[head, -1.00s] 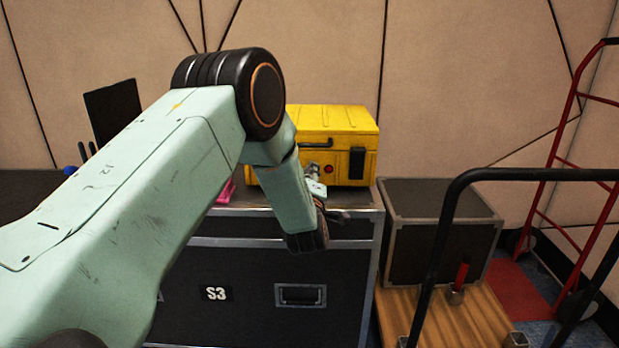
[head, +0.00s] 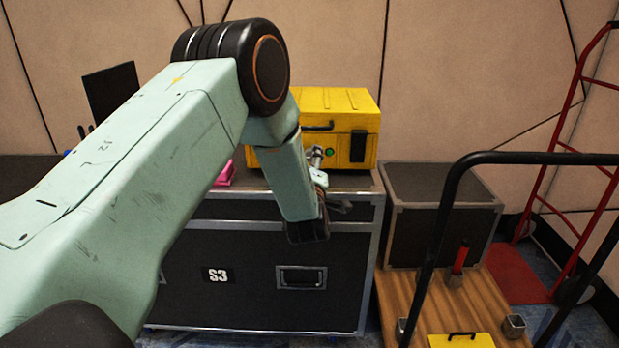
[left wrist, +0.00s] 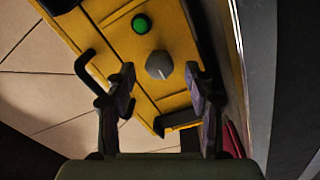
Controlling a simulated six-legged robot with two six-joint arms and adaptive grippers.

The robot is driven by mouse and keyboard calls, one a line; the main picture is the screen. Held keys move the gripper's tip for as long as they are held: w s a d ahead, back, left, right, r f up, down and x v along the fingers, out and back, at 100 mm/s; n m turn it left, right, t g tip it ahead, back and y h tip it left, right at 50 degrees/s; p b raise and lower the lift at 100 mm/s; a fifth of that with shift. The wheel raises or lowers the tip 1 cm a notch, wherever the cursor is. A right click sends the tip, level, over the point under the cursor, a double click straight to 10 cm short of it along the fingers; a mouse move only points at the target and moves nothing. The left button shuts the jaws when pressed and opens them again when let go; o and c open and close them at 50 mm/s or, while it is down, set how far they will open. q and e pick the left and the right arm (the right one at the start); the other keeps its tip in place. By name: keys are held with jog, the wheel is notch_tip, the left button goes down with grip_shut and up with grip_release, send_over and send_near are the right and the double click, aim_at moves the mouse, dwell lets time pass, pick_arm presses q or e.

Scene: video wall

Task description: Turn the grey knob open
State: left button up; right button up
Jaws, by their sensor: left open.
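The grey knob (left wrist: 158,66) sits on the front of the yellow case (head: 350,105), which stands on a black road case. In the left wrist view the knob has a short pale mark and lies between my left gripper's fingertips in the picture. My left gripper (left wrist: 160,78) is open, with a visible gap on both sides of the knob; contact cannot be seen. A lit green light (left wrist: 141,24) is near the knob and also shows in the head view (head: 329,153). In the head view my left arm hides part of the case front. My right gripper is not in view.
The black road case (head: 240,255) marked S3 carries the yellow case and a pink object (head: 225,173). The yellow case has a black handle (left wrist: 88,72). A wooden cart (head: 480,310) with a black rail and a smaller black case (head: 440,225) stand to the right.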

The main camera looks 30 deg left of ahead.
pick_arm(q)
jog(key=v, duration=1)
jog(key=s+d+f+m+g+h+p, duration=0.1)
jog(key=s+d+f+m+g+h, duration=0.3)
jog(key=s+f+m, duration=0.4)
jog(key=s+d+f+m+g+h+p, duration=0.1)
jog(key=s+d+f+m+g+h, duration=0.3)
jog(key=f, duration=0.5)
jog(key=s+d+f+m+g+p, duration=0.1)
jog(key=s+m+g+p, duration=0.1)
jog(key=s, duration=0.7)
jog(key=s+d+f+m+g+h+p, duration=0.1)
jog(key=s+m+g+p, duration=0.1)
jog(key=s, duration=0.7)
jog(key=s+d+f+m+g+p, duration=0.1)
jog(key=s+d+f+m+g, duration=0.1)
jog(key=s, duration=0.6)
jog(key=shift+s+g+h+p, duration=0.4)
jog(key=shift+g, duration=0.5)
